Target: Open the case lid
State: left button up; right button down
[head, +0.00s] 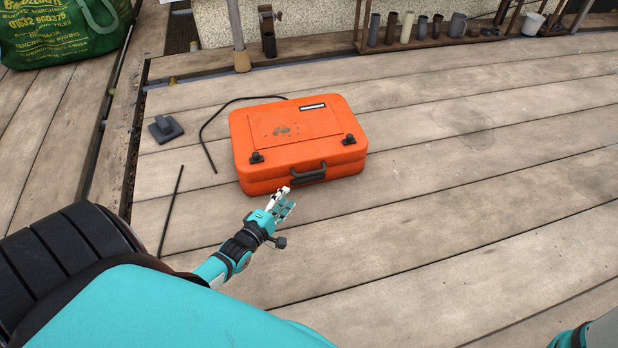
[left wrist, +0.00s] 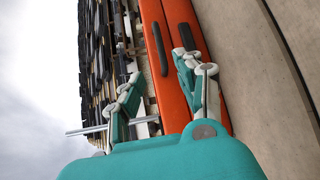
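The orange case (head: 290,122) lies flat on the wooden deck with its lid down. Two black latches, a left one (head: 256,157) and a right one (head: 349,140), sit at the front edge of the lid. A dark handle (head: 308,174) is on the front side. My left gripper (head: 288,201) is just in front of the case, near the handle, with nothing in it. In the left wrist view its fingers (left wrist: 157,70) are spread, and the orange case (left wrist: 180,14) and a dark handle (left wrist: 158,50) show beyond them. My right gripper is out of view.
A black cable (head: 207,125) curves behind and left of the case. A dark block (head: 165,129) and thin rod (head: 171,210) lie to its left. A rack with several tubes (head: 420,28) stands at the back. The deck to the right is clear.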

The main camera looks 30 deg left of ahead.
aim_at(306, 175)
pick_arm(q)
jog(key=w+b, duration=0.2)
jog(key=w, duration=0.2)
jog(key=w+f+b, duration=0.1)
jog(key=w+b, duration=0.2)
jog(key=w, duration=0.1)
jog(key=w+a+f+b, duration=0.1)
jog(key=w+b, duration=0.1)
jog(key=w, duration=0.3)
grip_shut()
